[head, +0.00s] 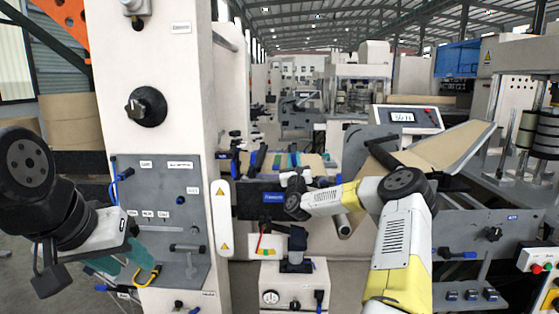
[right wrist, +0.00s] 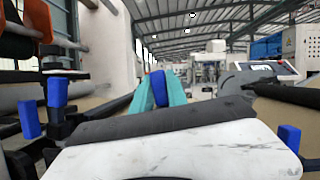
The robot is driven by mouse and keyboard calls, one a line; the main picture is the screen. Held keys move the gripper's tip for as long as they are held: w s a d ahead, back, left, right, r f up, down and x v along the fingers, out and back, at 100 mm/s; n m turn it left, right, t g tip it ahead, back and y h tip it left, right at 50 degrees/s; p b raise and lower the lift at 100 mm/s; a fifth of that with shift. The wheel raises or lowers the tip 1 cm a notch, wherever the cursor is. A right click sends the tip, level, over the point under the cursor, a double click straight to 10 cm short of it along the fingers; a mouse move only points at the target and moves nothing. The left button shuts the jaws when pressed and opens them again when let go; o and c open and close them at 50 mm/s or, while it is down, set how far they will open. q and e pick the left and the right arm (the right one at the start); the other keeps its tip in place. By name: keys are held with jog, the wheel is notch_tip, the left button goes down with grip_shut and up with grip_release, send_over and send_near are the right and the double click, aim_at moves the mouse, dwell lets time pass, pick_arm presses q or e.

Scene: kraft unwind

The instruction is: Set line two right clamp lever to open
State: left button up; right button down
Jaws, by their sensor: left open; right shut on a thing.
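My right gripper (right wrist: 159,92) has teal fingers closed on a blue clamp lever (right wrist: 160,85), which stands upright between them in the right wrist view. In the head view my right forearm reaches over the dark front bar (head: 262,205) of the machine, and the wrist hides much of this grip. Another clamp lever with a blue handle (right wrist: 57,92) stands to the left in the right wrist view, apart from my fingers. I cannot read any line marking on the levers. My left gripper (head: 122,262) is open and empty, low at the left, in front of the grey control panel (head: 150,190).
A white machine column (head: 160,60) with a black knob stands at left. A white box with a gauge (head: 290,285) stands below the bar. A screen (head: 403,117) and a sloped brown paper web (head: 450,148) lie to the right. A button box (head: 534,260) is at far right.

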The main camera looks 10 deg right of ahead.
jog(key=c, duration=1.3)
grip_release()
jog(key=shift+s, duration=0.1)
jog(key=v, duration=0.7)
jog(key=shift+s+f, duration=0.15)
jog(key=shift+s, duration=0.2)
jog(key=shift+a, duration=0.1)
